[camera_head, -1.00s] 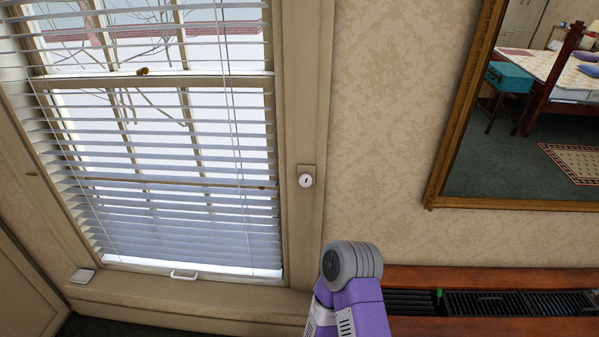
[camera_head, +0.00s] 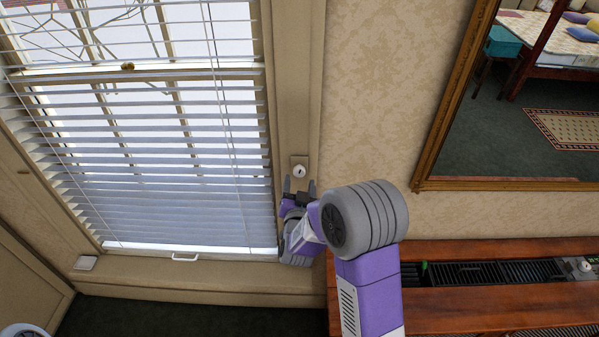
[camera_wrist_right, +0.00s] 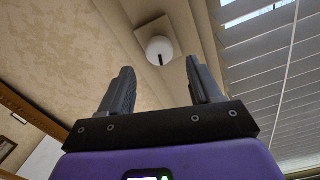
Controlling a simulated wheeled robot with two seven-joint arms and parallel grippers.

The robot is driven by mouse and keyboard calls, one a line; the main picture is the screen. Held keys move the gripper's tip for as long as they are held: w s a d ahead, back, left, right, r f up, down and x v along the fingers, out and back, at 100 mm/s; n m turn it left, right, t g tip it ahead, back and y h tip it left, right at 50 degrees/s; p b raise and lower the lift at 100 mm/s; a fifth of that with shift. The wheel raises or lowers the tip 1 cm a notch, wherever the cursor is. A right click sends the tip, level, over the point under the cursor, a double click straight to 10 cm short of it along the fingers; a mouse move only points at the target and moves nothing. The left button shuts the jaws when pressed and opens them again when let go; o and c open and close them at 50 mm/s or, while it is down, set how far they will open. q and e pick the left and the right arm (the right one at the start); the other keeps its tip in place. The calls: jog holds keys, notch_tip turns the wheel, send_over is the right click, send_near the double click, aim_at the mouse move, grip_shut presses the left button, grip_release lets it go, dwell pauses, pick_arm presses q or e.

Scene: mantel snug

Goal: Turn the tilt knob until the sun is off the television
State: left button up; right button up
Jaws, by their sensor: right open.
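The tilt knob (camera_head: 299,171) is a round white knob with a dark mark, on a small beige plate on the window frame's right side. The slatted blind (camera_head: 150,160) hangs over the window to its left, its slats apart with light between them. My right gripper (camera_head: 299,186) is just below the knob, fingers pointing up at it, open and empty. In the right wrist view the knob (camera_wrist_right: 160,50) shows beyond and between the two fingertips, apart from both. The television is not in view, and my left gripper is not in view.
A gilt-framed mirror (camera_head: 432,140) hangs on the wall at right, reflecting a bed and rug. A wooden shelf (camera_head: 480,310) with a dark grille runs below it. The window sill (camera_head: 200,290) lies beneath the blind. Bare wallpaper lies between window and mirror.

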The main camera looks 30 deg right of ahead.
aim_at(300, 173)
jog(key=x, duration=0.5)
jog(key=shift+a+f, duration=0.1)
jog(key=c, duration=1)
jog(key=m+b, duration=0.1)
jog(key=b, duration=0.2)
jog(key=shift+f, duration=0.15)
jog(key=shift+m+b, duration=0.45)
jog(key=shift+m, duration=0.05)
jog(key=o, duration=1)
